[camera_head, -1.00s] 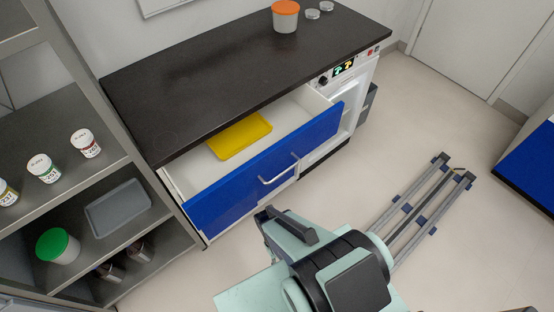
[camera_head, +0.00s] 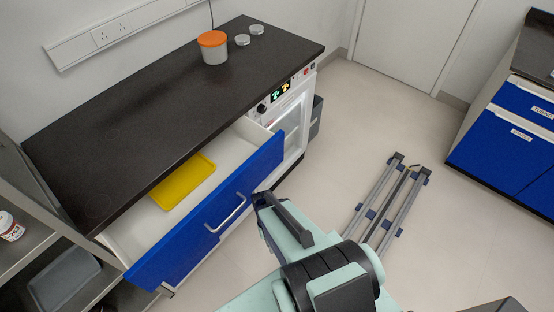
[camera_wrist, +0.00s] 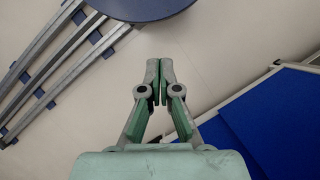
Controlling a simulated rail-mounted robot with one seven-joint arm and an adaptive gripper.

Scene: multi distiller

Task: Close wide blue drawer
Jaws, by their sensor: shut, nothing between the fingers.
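The wide blue drawer (camera_head: 188,240) stands open under the dark counter. Its front has a pale bar handle (camera_head: 228,214), and a yellow tray (camera_head: 184,181) lies inside. In the wrist view a blue panel (camera_wrist: 262,125) with a pale edge shows at the right; it appears to be the drawer front. My gripper (camera_wrist: 160,64) is shut and empty, pointing over the floor to the left of that panel and apart from it. In the head view my arm is in front of the drawer's right part, and the fingertips cannot be made out.
The dark counter (camera_head: 150,115) holds an orange-lidded tub (camera_head: 213,48) and two small round tins. Grey shelves (camera_head: 30,205) stand close to the drawer's left end. Floor rails (camera_head: 385,205) lie to the right.

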